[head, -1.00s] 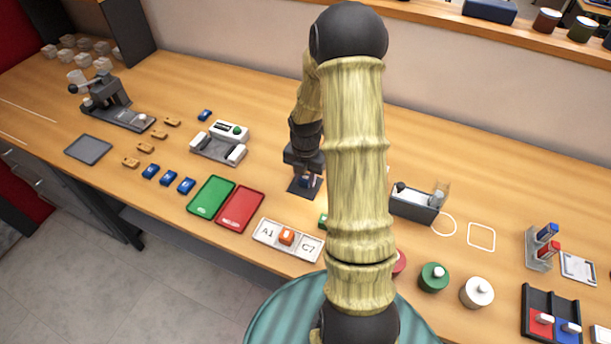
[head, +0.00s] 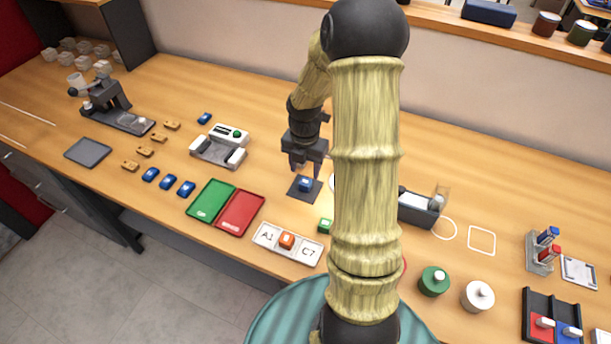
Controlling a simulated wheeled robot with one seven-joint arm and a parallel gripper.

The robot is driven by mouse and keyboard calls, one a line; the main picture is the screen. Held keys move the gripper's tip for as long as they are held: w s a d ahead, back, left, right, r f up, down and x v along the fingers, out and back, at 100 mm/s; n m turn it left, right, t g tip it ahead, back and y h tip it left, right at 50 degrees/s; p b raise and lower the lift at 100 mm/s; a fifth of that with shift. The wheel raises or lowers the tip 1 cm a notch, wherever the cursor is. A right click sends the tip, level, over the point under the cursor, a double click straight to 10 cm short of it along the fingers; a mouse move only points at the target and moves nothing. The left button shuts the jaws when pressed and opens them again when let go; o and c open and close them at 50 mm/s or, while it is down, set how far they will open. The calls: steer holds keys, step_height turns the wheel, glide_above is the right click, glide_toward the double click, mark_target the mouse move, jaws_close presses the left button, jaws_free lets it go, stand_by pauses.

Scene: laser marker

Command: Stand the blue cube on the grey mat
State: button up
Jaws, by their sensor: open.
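The blue cube (head: 305,184) sits on the dark grey mat (head: 303,196), near the mat's middle, with a pale mark on its top. My gripper (head: 305,166) is open and empty, above and just behind the cube, with its fingers pointing down. The fingers appear apart from the cube. My arm hides part of the table to the right of the mat.
A green cube (head: 324,226) stands close in front of the mat. An orange cube (head: 287,240) sits on the white A1/C7 tray (head: 266,233). Green (head: 211,200) and red (head: 240,212) trays lie to the left. A white-and-grey device (head: 219,146) stands behind them.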

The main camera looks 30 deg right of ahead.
mark_target(303, 183)
step_height(303, 183, up, 6)
steer(key=shift+r, duration=0.25)
steer(key=shift+s, duration=0.1)
stand_by(0.4)
steer(key=s+a+r+m+t, duration=0.1)
steer(key=s+a+m, duration=0.5)
steer(key=m, duration=0.6)
steer(key=s+a+r+m+t, duration=0.1)
steer(key=s+a+m, duration=0.5)
steer(key=m, duration=0.7)
steer(key=shift+s+a+r+m+t, duration=0.25)
steer(key=shift+a+r+m+t, duration=0.05)
steer(key=shift+a, duration=0.45)
